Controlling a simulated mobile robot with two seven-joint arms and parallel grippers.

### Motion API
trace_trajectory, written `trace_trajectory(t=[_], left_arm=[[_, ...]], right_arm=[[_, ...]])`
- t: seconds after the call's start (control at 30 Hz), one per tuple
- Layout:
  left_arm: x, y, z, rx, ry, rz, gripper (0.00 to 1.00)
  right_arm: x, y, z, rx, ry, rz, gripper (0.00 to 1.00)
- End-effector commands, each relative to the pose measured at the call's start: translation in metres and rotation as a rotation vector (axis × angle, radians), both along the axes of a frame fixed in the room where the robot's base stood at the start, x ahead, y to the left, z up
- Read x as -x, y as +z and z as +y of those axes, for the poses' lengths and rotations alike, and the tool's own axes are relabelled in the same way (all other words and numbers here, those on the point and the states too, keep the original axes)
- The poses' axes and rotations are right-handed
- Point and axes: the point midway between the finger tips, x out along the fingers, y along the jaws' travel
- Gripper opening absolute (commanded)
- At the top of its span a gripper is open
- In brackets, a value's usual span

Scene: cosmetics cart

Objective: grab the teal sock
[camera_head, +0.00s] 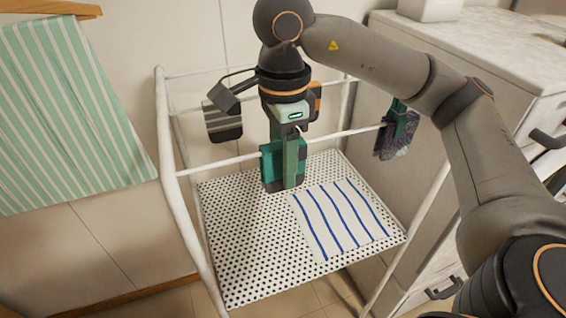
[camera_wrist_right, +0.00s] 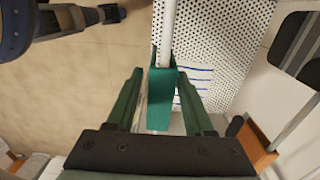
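The teal sock (camera_head: 268,168) hangs over the white front rail of the rack. In the right wrist view the sock (camera_wrist_right: 162,97) lies between the two green fingers of my right gripper (camera_wrist_right: 161,82), with a gap showing beside it. My right gripper (camera_head: 288,165) is open around the sock and partly covers it in the head view. A part of what looks like my left gripper (camera_wrist_right: 105,13) shows at the top left of the wrist view; its fingers are too unclear to judge.
A dark striped cloth (camera_head: 223,122) hangs on the back-left rail, and a dark patterned cloth (camera_head: 393,143) on the right rail. A blue-striped mat (camera_head: 335,222) lies on the dotted shelf (camera_head: 245,275). A cabinet (camera_head: 500,50) stands right, a green striped towel (camera_head: 70,115) hangs left.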

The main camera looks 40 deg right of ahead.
Motion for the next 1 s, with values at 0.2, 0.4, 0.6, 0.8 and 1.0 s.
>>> trace_trajectory(t=[0.2,0.4,0.6,0.8,1.0], left_arm=[[-0.0002,0.0002,0.0000,0.000,0.000,-0.001,0.50],[-0.0002,0.0002,0.0001,0.000,0.000,-0.001,0.50],[-0.0002,0.0002,0.0001,0.000,0.000,-0.001,0.50],[-0.0001,0.0002,0.0001,0.000,0.000,0.000,0.50],[-0.0001,0.0009,0.0001,0.000,0.000,0.000,0.50]], right_arm=[[-0.0001,0.0002,-0.0001,0.000,-0.001,0.000,0.27],[-0.0001,0.0002,-0.0001,0.000,-0.001,0.000,0.04],[-0.0001,0.0002,-0.0001,0.000,-0.001,0.000,0.00],[-0.0001,0.0003,-0.0001,0.000,0.000,0.000,0.00],[-0.0003,0.0039,-0.0001,0.000,-0.001,-0.001,0.00]])
